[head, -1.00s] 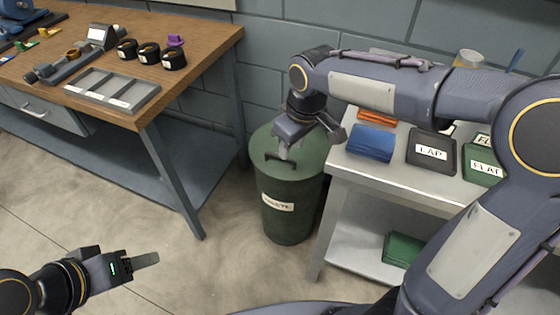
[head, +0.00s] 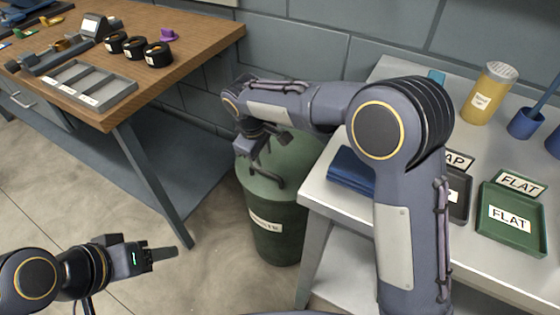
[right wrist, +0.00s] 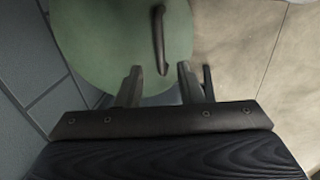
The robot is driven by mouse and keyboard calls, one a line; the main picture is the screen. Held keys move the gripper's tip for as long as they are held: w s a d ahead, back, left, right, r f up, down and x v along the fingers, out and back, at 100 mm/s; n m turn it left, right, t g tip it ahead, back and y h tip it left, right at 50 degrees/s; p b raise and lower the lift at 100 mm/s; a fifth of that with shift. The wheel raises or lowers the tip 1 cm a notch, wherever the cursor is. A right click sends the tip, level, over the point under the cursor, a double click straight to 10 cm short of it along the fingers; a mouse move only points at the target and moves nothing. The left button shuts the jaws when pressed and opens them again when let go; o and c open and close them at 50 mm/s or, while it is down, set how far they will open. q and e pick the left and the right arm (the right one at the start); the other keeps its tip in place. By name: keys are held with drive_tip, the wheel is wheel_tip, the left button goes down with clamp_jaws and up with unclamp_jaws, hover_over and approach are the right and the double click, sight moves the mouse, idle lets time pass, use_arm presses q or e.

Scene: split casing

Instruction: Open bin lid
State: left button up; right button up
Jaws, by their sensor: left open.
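The green waste bin (head: 277,238) stands on the floor between two tables, its label partly readable. Its round green lid (head: 305,158) lies on top, with a dark bar handle (head: 266,179). The lid (right wrist: 95,40) and handle (right wrist: 159,40) also show in the right wrist view. My right gripper (head: 250,168) is over the lid, close to the handle. In the right wrist view its fingers (right wrist: 160,75) are apart, with nothing between the tips; the handle lies just beyond them. My left gripper (head: 162,254) is open and empty over the floor at lower left.
A wooden workbench (head: 205,35) with a grey tray (head: 85,88) stands left of the bin. A light table (head: 325,200) stands close on the right, holding a blue item (head: 350,170), a green FLAT tray (head: 512,245) and a yellow container (head: 488,95). A block wall is behind.

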sight(266, 172)
drive_tip(key=f, duration=0.2)
drive_tip(key=w+f+b, duration=0.1)
drive_tip(key=f, duration=0.2)
drive_tip(key=d+f, duration=0.1)
drive_tip(key=f, duration=0.1)
drive_tip(key=shift+w+f, duration=0.15)
drive_tip(key=shift+f, duration=0.15)
clamp_jaws()
